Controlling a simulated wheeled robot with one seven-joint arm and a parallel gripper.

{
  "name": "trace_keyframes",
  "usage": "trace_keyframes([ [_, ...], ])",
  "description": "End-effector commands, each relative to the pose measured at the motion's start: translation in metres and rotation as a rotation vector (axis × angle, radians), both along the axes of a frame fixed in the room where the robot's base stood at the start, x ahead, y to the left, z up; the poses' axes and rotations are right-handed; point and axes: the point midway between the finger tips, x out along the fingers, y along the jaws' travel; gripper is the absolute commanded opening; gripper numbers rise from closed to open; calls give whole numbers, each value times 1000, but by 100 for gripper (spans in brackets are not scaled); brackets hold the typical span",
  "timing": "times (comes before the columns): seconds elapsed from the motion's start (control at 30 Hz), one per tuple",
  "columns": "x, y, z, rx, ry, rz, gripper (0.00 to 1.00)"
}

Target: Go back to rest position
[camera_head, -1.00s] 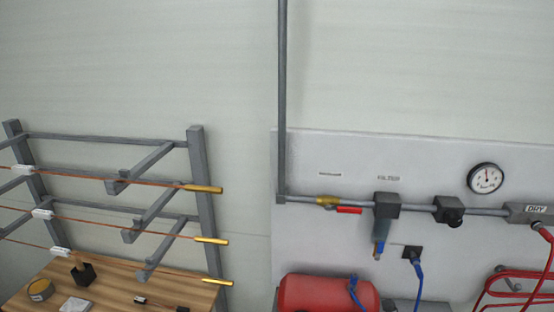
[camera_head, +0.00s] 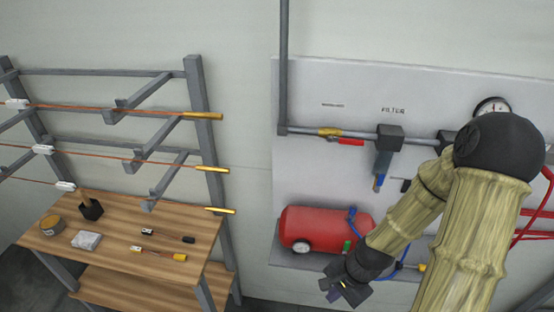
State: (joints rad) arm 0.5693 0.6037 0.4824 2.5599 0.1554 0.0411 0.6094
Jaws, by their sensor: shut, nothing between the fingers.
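My gripper (camera_head: 346,292) is low in the middle of the head view, at the end of my arm, which comes in from the right. It points down and to the left, and its jaws are shut with nothing seen in them. It appears in front of the compressed-air panel (camera_head: 300,100), just below the red tank (camera_head: 322,228). My arm hides part of the panel, the pipe and the pressure gauge (camera_head: 492,106).
A wooden table (camera_head: 120,250) at the left holds a black block, a tin, a grey pad and small tools. Above it stands a grey rack (camera_head: 198,110) with copper rods. A red-handled valve (camera_head: 350,142) and blue hoses are on the panel. Floor shows between table and panel.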

Motion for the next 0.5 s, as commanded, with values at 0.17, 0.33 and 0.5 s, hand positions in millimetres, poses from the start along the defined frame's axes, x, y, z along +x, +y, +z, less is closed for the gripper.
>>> trace_keyframes([
  [0.17, 5, -8, 33, -139, -91, 280, 0],
  [0.33, 8, -11, 70, -246, -172, 527, 0],
  [0.5, 6, -9, 109, -332, -256, 751, 0],
])
